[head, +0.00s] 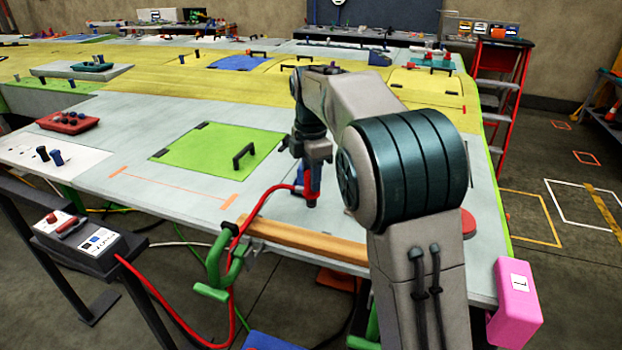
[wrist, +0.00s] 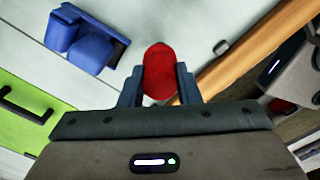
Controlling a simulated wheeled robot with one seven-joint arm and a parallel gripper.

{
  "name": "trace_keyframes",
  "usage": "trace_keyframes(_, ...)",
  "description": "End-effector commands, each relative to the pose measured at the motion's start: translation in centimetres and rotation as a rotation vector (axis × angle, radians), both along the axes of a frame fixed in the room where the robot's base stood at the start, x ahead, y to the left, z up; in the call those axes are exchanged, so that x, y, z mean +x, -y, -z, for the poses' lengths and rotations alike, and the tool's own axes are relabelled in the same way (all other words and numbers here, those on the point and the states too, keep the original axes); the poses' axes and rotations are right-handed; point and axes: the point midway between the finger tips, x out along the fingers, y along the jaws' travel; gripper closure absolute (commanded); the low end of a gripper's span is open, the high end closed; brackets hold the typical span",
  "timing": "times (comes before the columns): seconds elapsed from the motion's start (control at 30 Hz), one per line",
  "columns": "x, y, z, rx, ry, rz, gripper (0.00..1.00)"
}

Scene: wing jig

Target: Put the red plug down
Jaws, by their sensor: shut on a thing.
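The red plug (head: 314,180) is upright in my gripper (head: 310,166), low over the pale wing surface near its front edge. In the wrist view, the plug's rounded red top (wrist: 160,72) sits between the two fingers of my gripper (wrist: 159,88), which are shut on it. The plug's dark lower end is close to the surface; I cannot tell whether it touches. A red cable (head: 258,207) runs from the plug over the front edge, by the green clamp, and loops to a dark box.
A blue block (wrist: 86,38) stands just beside the plug. A wooden bar (head: 300,240) lies along the front edge with a green clamp (head: 222,265). A green panel (head: 218,150) with a black handle is to the left.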

Motion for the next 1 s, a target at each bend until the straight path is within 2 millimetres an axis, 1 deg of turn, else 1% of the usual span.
trace_keyframes(0.03, -0.1, 0.0, 0.6, -0.001, -0.002, 0.000, 0.92)
trace_keyframes(0.13, 0.0, 0.0, 1.3, -0.001, 0.000, -0.001, 0.92)
trace_keyframes(0.37, 0.0, 0.0, 1.4, -0.001, 0.001, 0.000, 0.92)
trace_keyframes(0.5, 0.0, 0.1, 1.8, 0.000, 0.001, 0.000, 0.92)
trace_keyframes(0.53, 0.0, 0.1, 1.7, -0.001, 0.001, 0.000, 0.62)
trace_keyframes(0.57, 0.0, 0.1, 1.7, -0.001, 0.001, 0.000, 0.54)
trace_keyframes(0.6, 0.0, 0.1, 1.7, -0.001, 0.001, 0.000, 0.48)
trace_keyframes(0.87, 0.0, 0.0, 1.6, -0.001, 0.001, 0.000, 0.48)
trace_keyframes(1.0, 0.1, 0.0, 0.6, 0.001, 0.004, -0.001, 0.48)
